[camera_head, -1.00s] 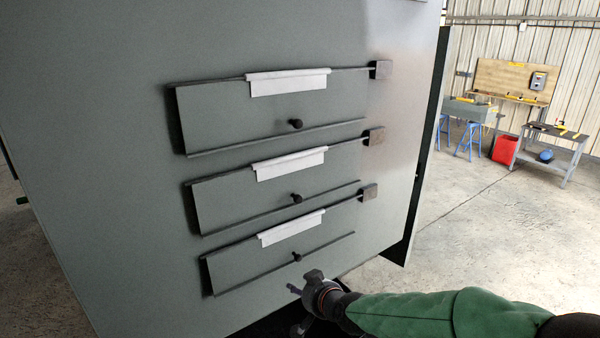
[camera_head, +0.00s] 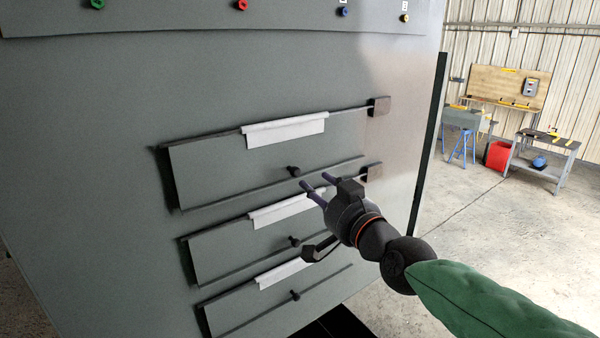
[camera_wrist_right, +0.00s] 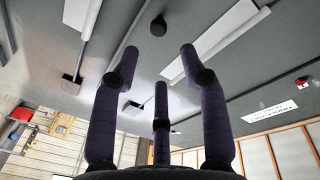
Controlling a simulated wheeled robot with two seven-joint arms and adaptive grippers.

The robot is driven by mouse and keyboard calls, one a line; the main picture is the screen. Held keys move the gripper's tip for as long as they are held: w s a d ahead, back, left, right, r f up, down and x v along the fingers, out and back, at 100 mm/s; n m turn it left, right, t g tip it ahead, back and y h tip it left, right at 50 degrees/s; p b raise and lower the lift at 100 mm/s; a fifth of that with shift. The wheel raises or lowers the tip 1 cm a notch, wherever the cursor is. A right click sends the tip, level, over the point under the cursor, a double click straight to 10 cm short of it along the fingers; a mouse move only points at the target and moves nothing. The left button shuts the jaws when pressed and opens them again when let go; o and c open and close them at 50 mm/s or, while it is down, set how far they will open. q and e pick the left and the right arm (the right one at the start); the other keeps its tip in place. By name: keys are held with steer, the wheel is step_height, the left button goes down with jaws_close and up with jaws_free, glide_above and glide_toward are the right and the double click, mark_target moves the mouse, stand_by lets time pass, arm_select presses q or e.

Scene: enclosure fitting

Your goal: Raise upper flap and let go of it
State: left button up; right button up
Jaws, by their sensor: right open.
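The upper flap (camera_head: 225,170) is a grey plate lying against the tall grey enclosure front, with a white strip (camera_head: 285,130) along its top edge. Its small black knob (camera_head: 293,171) sits near its lower edge. My right gripper (camera_head: 316,182) is open and empty, just below and to the right of that knob, apart from it. In the right wrist view a dark round knob (camera_wrist_right: 158,24) is beyond the spread fingers (camera_wrist_right: 159,58). The gripper partly hides the middle flap (camera_head: 225,250). My left gripper is not in view.
The lower flap (camera_head: 240,312) is beneath the middle one. Dark square blocks (camera_head: 378,106) sit at the right ends of the flap rods. A panel with coloured fittings (camera_head: 243,5) is above.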

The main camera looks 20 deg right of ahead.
mark_target(298, 171)
steer(key=x, duration=0.8)
steer(key=shift+w+f, duration=0.1)
steer(key=shift+w, duration=0.3)
jaws_close()
